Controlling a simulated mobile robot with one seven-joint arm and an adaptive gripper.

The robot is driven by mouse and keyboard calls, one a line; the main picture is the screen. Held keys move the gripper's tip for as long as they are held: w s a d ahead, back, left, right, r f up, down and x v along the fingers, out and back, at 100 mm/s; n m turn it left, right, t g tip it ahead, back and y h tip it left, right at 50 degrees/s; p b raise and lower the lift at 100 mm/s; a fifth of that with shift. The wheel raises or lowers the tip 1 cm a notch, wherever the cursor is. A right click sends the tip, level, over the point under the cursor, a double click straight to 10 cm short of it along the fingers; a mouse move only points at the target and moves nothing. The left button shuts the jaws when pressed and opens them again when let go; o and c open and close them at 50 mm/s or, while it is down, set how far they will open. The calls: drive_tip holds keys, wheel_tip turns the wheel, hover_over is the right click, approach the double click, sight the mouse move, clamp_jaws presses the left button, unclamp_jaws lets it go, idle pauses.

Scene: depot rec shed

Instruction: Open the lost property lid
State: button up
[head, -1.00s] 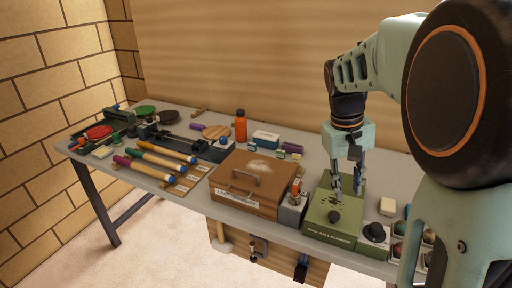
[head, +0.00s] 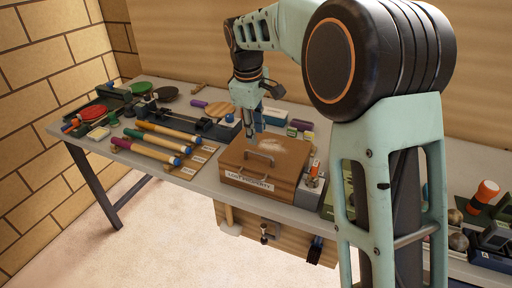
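The lost property box (head: 236,175) is a brown case near the front edge of the table. A white label (head: 249,180) on its front reads "LOST PROPERTY". Its lid (head: 288,155) is shut, with a grey handle (head: 259,159) on top and a pale worn patch. My gripper (head: 253,138) points down over the back left part of the lid, behind the handle. Its fingers are small here, and I cannot tell their opening or whether they touch the lid.
Mallets with coloured ends (head: 152,142) lie left of the box. A small grey device with an orange top (head: 313,174) stands close at its right. My arm hides the green ball cleaner's area.

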sight(257, 154)
drive_tip(key=f, duration=0.3)
drive_tip(key=w+f, duration=0.1)
drive_tip(key=f, duration=0.3)
drive_tip(key=shift+w+d+f, duration=0.15)
drive_tip(key=shift+w+d, duration=0.05)
drive_tip(key=shift+c, duration=0.7)
clamp_jaws()
